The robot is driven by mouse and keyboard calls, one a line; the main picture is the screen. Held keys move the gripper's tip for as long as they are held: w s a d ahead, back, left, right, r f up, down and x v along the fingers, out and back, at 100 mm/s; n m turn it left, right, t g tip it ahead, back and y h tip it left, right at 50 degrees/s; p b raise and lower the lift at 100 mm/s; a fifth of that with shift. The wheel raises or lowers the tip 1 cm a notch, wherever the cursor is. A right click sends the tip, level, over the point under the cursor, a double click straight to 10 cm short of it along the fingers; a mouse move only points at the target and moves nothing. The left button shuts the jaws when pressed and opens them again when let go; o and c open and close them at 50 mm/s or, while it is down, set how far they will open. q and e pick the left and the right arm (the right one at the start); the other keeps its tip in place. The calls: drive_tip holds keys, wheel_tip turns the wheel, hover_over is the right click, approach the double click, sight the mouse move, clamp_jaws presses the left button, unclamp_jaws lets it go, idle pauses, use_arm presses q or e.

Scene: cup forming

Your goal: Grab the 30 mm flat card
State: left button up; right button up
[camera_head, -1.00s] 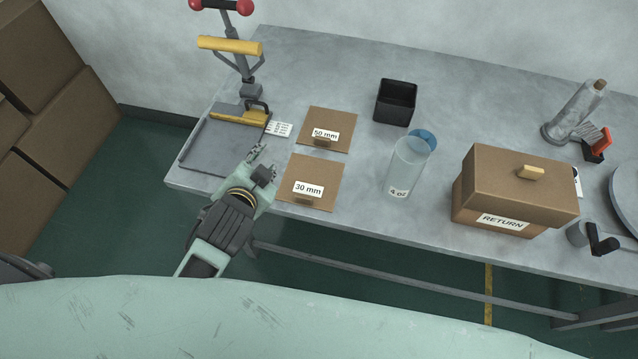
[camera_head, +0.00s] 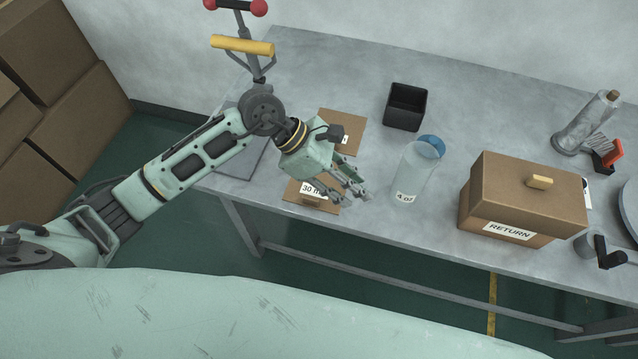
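The 30 mm flat card (camera_head: 297,197) is a brown square with a white label and a small tab at its front edge. It lies at the front edge of the table, and my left gripper and wrist hide its back part. My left gripper (camera_head: 357,195) is over the card's right side, with its fingers pointing toward the front right. The fingers look spread and nothing shows between them. The 50 mm card (camera_head: 352,123) lies behind, partly hidden by my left gripper. My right gripper is not in view.
A clear 4 oz cup (camera_head: 414,170) stands just right of my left gripper, with a blue round item (camera_head: 433,143) behind it. A black bin (camera_head: 406,106) stands further back. A brown RETURN box (camera_head: 522,200) is at the right. A press (camera_head: 243,47) with a yellow handle stands at the back left.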

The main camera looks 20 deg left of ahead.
sight(310, 197)
use_arm(q)
drive_tip(key=a+f+y, duration=0.1)
drive_tip(key=a+y, duration=0.1)
drive_tip(key=a, duration=0.1)
drive_tip(key=w+a+f+m+y, duration=0.1)
drive_tip(key=a, duration=0.3)
drive_tip(key=a+f+y, duration=0.2)
drive_tip(key=a, duration=0.2)
drive_tip(key=shift+w+a+m+g+y, duration=0.2)
drive_tip(key=shift+w+m+g+y, duration=0.1)
drive_tip(key=p+x, duration=0.3)
drive_tip(key=x, duration=0.4)
drive_tip(key=shift+s+a, duration=0.15)
drive_tip(key=shift+f, duration=0.3)
drive_tip(key=shift+c, duration=0.5)
clamp_jaws()
